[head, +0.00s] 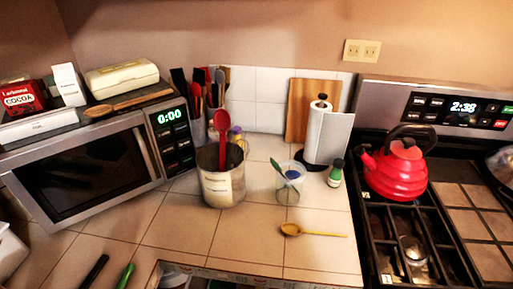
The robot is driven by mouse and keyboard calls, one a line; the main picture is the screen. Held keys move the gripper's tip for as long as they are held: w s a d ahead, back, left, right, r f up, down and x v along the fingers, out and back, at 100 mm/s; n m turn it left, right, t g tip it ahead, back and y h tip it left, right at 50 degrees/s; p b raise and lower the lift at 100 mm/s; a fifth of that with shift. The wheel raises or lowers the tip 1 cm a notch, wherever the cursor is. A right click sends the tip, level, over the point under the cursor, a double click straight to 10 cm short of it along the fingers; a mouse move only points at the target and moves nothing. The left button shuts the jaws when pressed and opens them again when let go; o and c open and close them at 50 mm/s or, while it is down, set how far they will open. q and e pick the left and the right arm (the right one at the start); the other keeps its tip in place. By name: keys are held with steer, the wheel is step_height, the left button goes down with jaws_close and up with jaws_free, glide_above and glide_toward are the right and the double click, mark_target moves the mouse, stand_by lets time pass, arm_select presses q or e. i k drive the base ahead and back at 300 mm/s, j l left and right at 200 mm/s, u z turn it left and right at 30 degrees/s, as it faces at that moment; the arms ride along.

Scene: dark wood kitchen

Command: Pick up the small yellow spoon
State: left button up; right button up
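The small yellow spoon (316,234) lies flat on the tiled counter, right of centre. Its orange-brown bowl points left and its thin yellow handle points right, towards the stove. Nothing touches or covers it. A larger wooden spoon (128,103) lies on top of the microwave. Neither of my grippers shows in the head view.
Behind the spoon stand a clear cup (290,190) with utensils, a metal pot (222,185) with a red spoon, and a small green-capped bottle (336,174). The microwave (85,165) is left, the red kettle (396,172) right. Counter around the spoon is clear.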

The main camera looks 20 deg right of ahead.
mark_target(290, 229)
steer(key=z, duration=1)
